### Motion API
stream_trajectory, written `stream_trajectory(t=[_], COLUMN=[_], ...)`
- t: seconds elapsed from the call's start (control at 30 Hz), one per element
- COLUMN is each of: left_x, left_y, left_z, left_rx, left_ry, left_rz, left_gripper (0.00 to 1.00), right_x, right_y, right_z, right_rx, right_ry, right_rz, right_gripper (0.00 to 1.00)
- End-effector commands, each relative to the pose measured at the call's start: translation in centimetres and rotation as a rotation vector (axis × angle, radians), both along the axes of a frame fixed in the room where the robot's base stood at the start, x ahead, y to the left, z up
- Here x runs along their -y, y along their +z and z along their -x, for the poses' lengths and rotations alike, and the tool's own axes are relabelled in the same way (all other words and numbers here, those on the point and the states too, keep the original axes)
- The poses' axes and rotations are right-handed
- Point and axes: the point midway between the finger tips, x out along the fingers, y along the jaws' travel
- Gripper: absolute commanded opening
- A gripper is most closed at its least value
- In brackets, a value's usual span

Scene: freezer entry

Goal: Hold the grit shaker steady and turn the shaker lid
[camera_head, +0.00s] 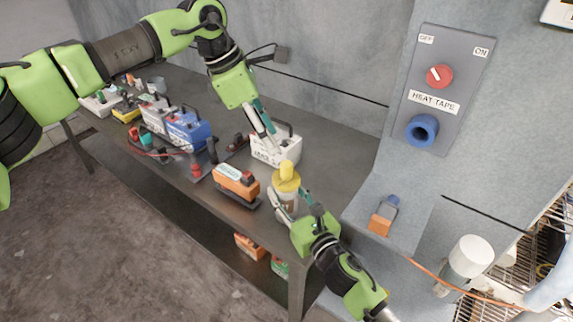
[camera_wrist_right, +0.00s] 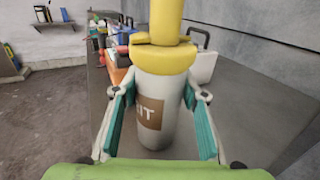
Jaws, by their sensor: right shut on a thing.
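The grit shaker (camera_head: 288,203) is a pale upright cylinder near the right end of the dark bench. In the right wrist view the shaker (camera_wrist_right: 153,110) shows a brown label with part of its lettering visible. Its yellow shaker lid (camera_head: 286,178) sits on top, with a narrower upper part; the lid also shows in the right wrist view (camera_wrist_right: 165,57). My right gripper (camera_wrist_right: 157,108) is shut on the shaker's body, below the lid, one finger on each side. My left gripper (camera_head: 270,138) points down just above and left of the lid; its finger spacing is unclear.
A white box with a handle (camera_head: 277,152) stands behind the shaker. An orange device (camera_head: 236,180) stands left of it, and a blue case (camera_head: 188,130) farther left.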

Motion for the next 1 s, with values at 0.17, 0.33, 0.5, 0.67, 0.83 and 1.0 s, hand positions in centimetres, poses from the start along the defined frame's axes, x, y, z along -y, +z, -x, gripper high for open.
stream_trajectory(t=[0.17, 0.33, 0.5, 0.67, 0.83, 1.0], left_x=[1.4, 2.6, 3.5, 3.8, 3.9, 3.9], left_y=[-3.5, -6.5, -8.6, -9.4, -9.6, -9.6], left_z=[-0.1, -0.3, -0.5, -0.6, -0.6, -0.6], left_rx=[-0.004, -0.004, -0.003, -0.002, -0.001, -0.001], left_ry=[-0.002, 0.0, 0.001, 0.001, 0.001, 0.001], left_rz=[-0.004, -0.003, -0.003, -0.002, -0.002, -0.002], left_gripper=[0.37, 0.37, 0.37, 0.37, 0.37, 0.22], right_x=[0.0, 0.0, 0.0, 0.0, 0.0, 0.0], right_y=[-0.1, -0.1, -0.1, -0.1, -0.1, -0.1], right_z=[0.0, 0.0, 0.0, 0.0, 0.0, 0.0], right_rx=[-0.001, -0.001, -0.001, -0.001, -0.002, -0.002], right_ry=[0.001, 0.0, 0.0, 0.0, 0.0, -0.001], right_rz=[0.0, 0.0, 0.0, 0.0, 0.001, 0.001], right_gripper=[0.02, 0.02, 0.02, 0.02, 0.02, 0.02])
